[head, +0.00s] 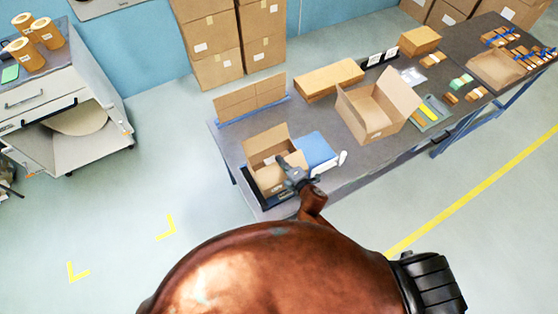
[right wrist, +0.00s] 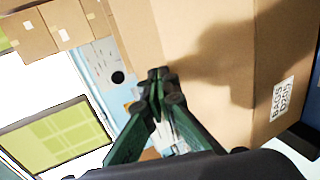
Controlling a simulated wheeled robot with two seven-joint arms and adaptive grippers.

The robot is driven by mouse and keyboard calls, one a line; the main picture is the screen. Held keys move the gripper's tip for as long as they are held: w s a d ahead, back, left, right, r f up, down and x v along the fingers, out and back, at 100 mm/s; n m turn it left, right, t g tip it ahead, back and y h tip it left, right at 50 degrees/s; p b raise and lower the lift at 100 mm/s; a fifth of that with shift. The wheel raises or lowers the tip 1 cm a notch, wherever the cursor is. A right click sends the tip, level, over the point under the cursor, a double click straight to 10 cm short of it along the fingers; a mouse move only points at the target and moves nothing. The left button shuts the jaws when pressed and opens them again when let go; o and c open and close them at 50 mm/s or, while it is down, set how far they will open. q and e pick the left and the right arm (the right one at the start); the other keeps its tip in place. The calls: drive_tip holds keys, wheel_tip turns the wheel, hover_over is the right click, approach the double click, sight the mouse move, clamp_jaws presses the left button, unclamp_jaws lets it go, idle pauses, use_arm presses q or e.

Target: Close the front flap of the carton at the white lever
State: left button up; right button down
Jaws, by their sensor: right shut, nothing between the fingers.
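The open carton (head: 262,143) sits at the near left end of the table, with a tall flap standing up at its back. The white lever (head: 342,158) is to its right, past a blue pad. My right gripper (head: 284,164) is shut and empty at the carton's right side, covering part of it. In the right wrist view the shut fingertips (right wrist: 160,75) are close to a brown cardboard face (right wrist: 215,60) with a printed label; I cannot tell if they touch. The carton's front flap is hard to make out. My left gripper is not in view.
The blue pad (head: 316,148) lies right beside the carton. Another open carton (head: 372,112), flat cardboard stacks (head: 328,77) and small goods stand farther along the table (head: 350,170). A strip of bare tabletop runs along the front edge.

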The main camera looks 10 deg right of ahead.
drive_tip(key=shift+w+a+f, duration=0.2)
drive_tip(key=shift+w+f, duration=0.05)
drive_tip(key=shift+w, duration=0.1)
drive_tip(key=shift+w+f, duration=0.2)
drive_tip(key=shift+f, duration=0.05)
use_arm(q)
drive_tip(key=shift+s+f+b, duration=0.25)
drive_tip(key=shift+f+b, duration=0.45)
drive_tip(key=shift+b, duration=0.05)
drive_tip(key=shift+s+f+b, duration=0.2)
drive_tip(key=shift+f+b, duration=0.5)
use_arm(e)
drive_tip(key=shift+w+a+f, duration=0.2)
drive_tip(key=shift+w+f, duration=0.3)
drive_tip(key=shift+f, duration=0.3)
drive_tip(key=shift+w+a+f, duration=0.15)
drive_tip(key=shift+w+f, duration=0.35)
drive_tip(key=shift+f, duration=0.25)
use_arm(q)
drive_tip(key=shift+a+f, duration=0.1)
use_arm(e)
drive_tip(key=shift+f, duration=0.1)
